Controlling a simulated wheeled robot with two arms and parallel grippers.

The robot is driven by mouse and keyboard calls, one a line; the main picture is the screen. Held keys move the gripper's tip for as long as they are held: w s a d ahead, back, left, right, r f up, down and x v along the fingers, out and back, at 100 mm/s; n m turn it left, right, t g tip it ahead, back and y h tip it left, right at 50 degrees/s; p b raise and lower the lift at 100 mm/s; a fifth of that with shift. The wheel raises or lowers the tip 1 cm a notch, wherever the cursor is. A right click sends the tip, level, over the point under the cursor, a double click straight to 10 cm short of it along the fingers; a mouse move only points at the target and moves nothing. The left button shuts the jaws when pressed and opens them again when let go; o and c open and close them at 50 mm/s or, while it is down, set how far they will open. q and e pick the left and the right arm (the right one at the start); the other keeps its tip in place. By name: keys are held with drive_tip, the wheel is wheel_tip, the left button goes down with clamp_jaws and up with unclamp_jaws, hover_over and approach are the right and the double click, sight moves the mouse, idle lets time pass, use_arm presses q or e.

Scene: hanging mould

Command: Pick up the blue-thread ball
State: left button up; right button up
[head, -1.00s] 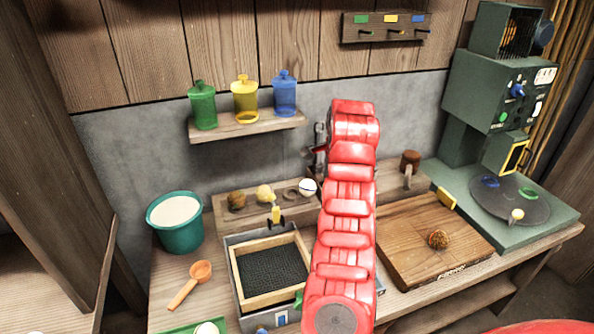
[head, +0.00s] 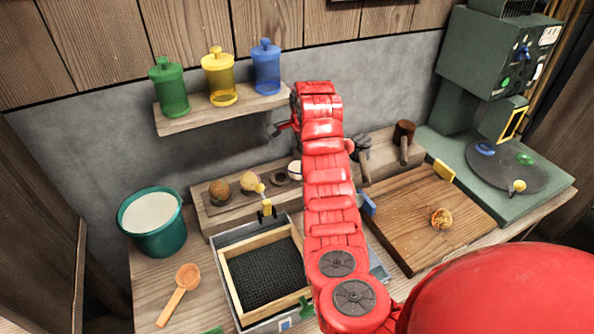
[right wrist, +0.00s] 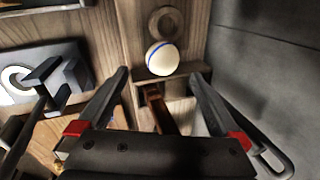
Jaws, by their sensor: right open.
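The blue-thread ball (head: 295,170), white with a blue line, sits on the wooden ledge at the back of the bench. My arm partly hides it in the head view. It shows whole in the right wrist view (right wrist: 162,58), just beyond the fingertips and roughly centred between them. My right gripper (right wrist: 159,77) is open, with nothing between its fingers. In the head view only a small part of it shows beside the red wrist, above and left of the ball. My left gripper is not in view.
A brown ball (head: 219,191) and a yellowish ball (head: 249,182) share the ledge. A shelf (head: 222,111) with green, yellow and blue jars is above. A framed mesh tray (head: 230,282), teal bucket (head: 160,243) and cutting board (head: 390,238) stand in front.

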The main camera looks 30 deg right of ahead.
sight(298, 165)
drive_tip(key=x, duration=0.3)
drive_tip(key=shift+f+p, duration=0.3)
drive_tip(key=shift+f, duration=0.1)
drive_tip(key=shift+w+d+f+p, duration=0.15)
drive_tip(key=shift+w+f+p, duration=0.25)
drive_tip(key=shift+f, duration=0.2)
drive_tip(key=x, duration=0.2)
drive_tip(key=shift+w+d+f, duration=0.2)
drive_tip(key=shift+f, duration=0.1)
drive_tip(key=shift+w+f+p, duration=0.2)
drive_tip(key=shift+f+p, duration=0.1)
drive_tip(key=shift+f, duration=0.4)
drive_tip(key=c, duration=1.3)
drive_tip(key=shift+r, duration=0.15)
